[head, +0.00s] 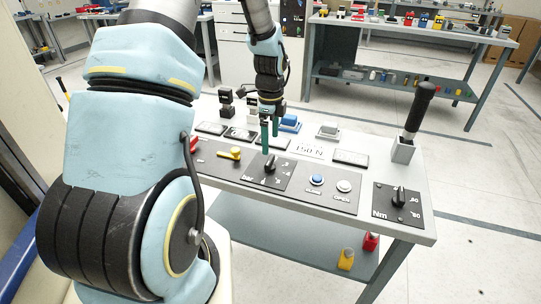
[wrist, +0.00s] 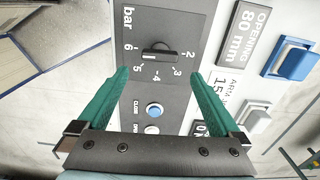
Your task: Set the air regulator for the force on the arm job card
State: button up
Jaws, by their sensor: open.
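The air regulator knob (wrist: 160,54) is black and sits on a dark panel marked "bar", with a scale from 2 to 6. I cannot tell surely which number it points to. The knob (head: 270,164) also shows in the head view, below my gripper. My gripper (head: 270,142) is open and empty above the regulator panel. In the wrist view its green fingers (wrist: 160,75) stand wide apart on either side of the knob, without visible contact. The arm job card (head: 309,149) reads "150 N"; in the wrist view a finger partly hides it.
Blue and white buttons (head: 317,180) marked CLOSE and OPEN lie right of the knob. A yellow lever (head: 230,153) lies left. An Nm dial (head: 399,197) and a black-handled tool in a holder (head: 404,150) stand at the right. A blue block (head: 289,123) is behind the gripper.

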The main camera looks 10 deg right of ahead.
aim_at(270, 160)
notch_tip(270, 160, down, 8)
jog(key=shift+a+r+p, duration=0.1)
jog(key=shift+p, duration=0.7)
jog(key=c, duration=1.2)
